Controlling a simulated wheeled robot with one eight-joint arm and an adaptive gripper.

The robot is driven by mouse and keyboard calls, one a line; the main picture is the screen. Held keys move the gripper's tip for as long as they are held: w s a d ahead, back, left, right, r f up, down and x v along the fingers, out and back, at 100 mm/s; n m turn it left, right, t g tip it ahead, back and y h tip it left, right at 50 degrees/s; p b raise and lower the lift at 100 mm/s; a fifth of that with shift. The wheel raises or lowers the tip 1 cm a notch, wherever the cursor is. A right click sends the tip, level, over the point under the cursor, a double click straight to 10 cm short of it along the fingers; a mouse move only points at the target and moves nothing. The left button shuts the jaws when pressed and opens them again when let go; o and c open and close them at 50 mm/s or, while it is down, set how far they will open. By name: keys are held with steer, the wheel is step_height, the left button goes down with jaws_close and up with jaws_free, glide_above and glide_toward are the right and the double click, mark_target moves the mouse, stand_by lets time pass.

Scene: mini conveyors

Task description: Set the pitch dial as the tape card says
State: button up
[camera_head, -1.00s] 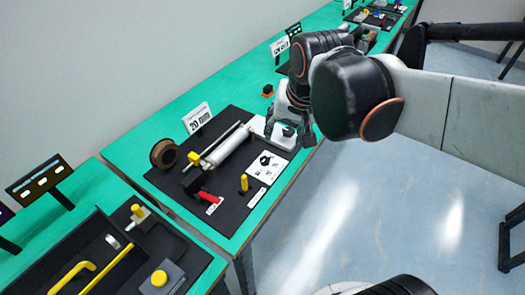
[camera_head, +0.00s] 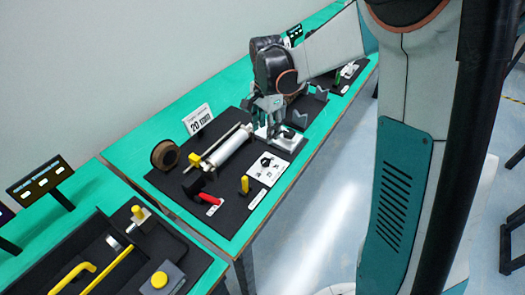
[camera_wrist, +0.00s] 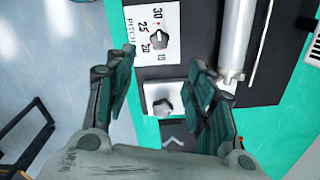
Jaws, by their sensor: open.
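The pitch dial is a dark knob (camera_wrist: 159,39) on a white plate marked PITCH (camera_wrist: 143,14), with 30, 25 and 20 readable. Its exact pointing is hard to tell. In the head view the dial plate (camera_head: 276,173) lies near the board's front edge. The white tape card (camera_head: 198,118) stands behind the board and reads 20, with smaller print too small to read. My gripper (camera_wrist: 160,68) is open and empty, its fingers spread to either side below the dial in the wrist view. In the head view my gripper (camera_head: 268,127) hangs over the board's right end, right of the dial.
A white block with a dark knob (camera_wrist: 163,106) lies beside the dial, between my fingers in the wrist view.

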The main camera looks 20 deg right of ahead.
mark_target(266, 161)
step_height(266, 161, down, 14)
steer(key=b, duration=0.4)
steer(key=shift+r, duration=0.1)
steer(key=c, duration=1.1)
